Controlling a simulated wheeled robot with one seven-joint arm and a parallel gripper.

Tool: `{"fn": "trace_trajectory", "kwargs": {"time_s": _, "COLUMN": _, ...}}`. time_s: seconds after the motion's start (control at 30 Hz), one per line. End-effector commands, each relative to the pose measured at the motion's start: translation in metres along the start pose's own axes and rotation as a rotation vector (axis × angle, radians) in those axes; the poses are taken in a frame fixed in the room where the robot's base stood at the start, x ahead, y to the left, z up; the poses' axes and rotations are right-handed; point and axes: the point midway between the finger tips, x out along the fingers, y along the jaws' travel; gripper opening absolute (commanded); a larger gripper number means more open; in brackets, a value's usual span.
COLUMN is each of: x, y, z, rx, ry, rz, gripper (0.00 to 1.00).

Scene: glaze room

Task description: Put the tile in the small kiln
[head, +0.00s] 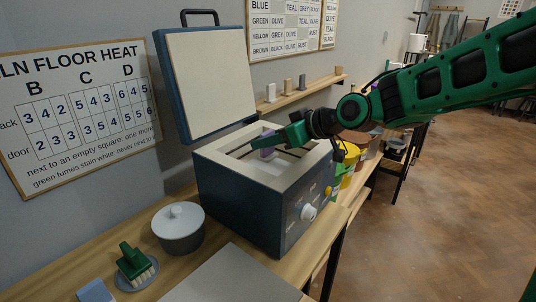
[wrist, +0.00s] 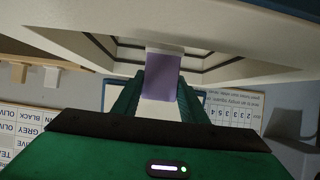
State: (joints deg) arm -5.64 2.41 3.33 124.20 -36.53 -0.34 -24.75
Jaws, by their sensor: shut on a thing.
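The small kiln (head: 240,200) stands on the bench with its lid (head: 208,80) swung up at the back left. Its top opening shows a pale chamber inside. My gripper (head: 275,147) is over the opening. It is shut on a purple tile (head: 267,153), which is at the mouth of the kiln. In the wrist view the purple tile (wrist: 162,75) sits between the two green fingers (wrist: 160,95), with the kiln's pale rim (wrist: 100,50) around it. I cannot tell whether the tile touches the chamber floor.
A grey lidded pot (head: 178,230) and a green brush on a dish (head: 137,268) stand left of the kiln. A pale board (head: 235,278) lies in front. Yellow and green tubs (head: 350,165) are behind on the right. A wall shelf (head: 300,95) holds small sample pieces.

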Motion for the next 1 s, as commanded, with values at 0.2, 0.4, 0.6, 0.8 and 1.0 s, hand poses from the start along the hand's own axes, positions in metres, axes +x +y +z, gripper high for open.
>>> {"fn": "trace_trajectory", "kwargs": {"time_s": 0.2, "x": 0.007, "y": 0.002, "z": 0.012, "rx": 0.001, "ry": -0.002, "rz": -0.001, "gripper": 0.14}}
{"fn": "trace_trajectory", "kwargs": {"time_s": 0.4, "x": 0.02, "y": 0.002, "z": 0.035, "rx": 0.002, "ry": -0.002, "rz": -0.002, "gripper": 0.14}}
{"fn": "trace_trajectory", "kwargs": {"time_s": 0.6, "x": 0.021, "y": 0.002, "z": 0.036, "rx": -0.001, "ry": 0.001, "rz": 0.0, "gripper": 0.14}}
{"fn": "trace_trajectory", "kwargs": {"time_s": 0.8, "x": 0.022, "y": 0.002, "z": 0.039, "rx": -0.001, "ry": 0.0, "rz": -0.001, "gripper": 0.14}}
{"fn": "trace_trajectory", "kwargs": {"time_s": 1.0, "x": 0.025, "y": 0.002, "z": 0.043, "rx": -0.001, "ry": 0.0, "rz": -0.001, "gripper": 0.14}}
